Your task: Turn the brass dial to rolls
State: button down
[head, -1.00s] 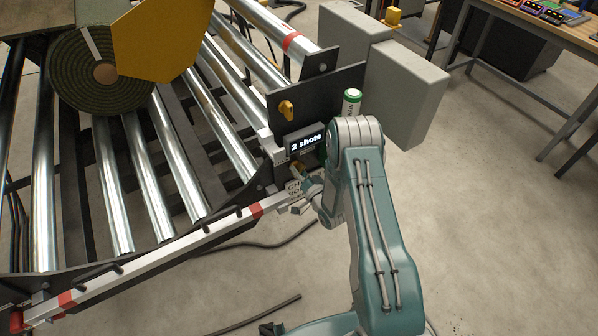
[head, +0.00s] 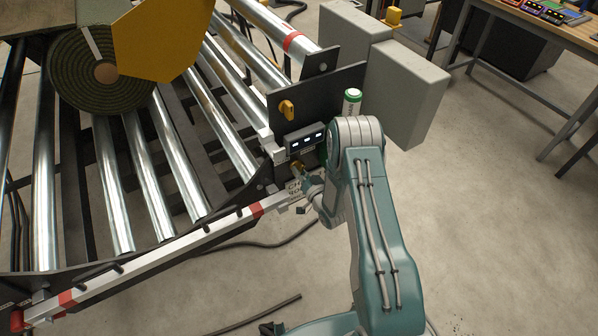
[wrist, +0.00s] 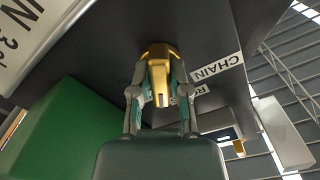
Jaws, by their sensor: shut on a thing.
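The brass dial (wrist: 158,75) is on the dark panel, in the middle of the wrist view, with a dark mark on its lower part. In the head view the dial (head: 298,167) is a small brass spot below the display. My gripper (wrist: 159,92) is shut on the dial, one finger on each side. In the head view my gripper (head: 309,183) is small and partly hidden by my arm. A white CHAIN label (wrist: 217,70) is right of the dial. Another label, starting with R, is mostly hidden behind the right finger.
A display (head: 306,140) above the dial shows small white blocks. A yellow knob (head: 287,109) sits higher on the panel. A green cylinder (head: 352,100) stands beside it. A white-and-red bar (head: 170,250) runs along the roller bed; a turf roll (head: 75,88) lies on the rollers.

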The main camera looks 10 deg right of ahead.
jog(key=n, duration=0.5)
jog(key=shift+d+n, duration=0.15)
jog(key=shift+n, duration=0.15)
jog(key=shift+w, duration=0.1)
dwell(0.3)
jog(key=c, duration=0.6)
grip_release()
jog(key=v, duration=1.2)
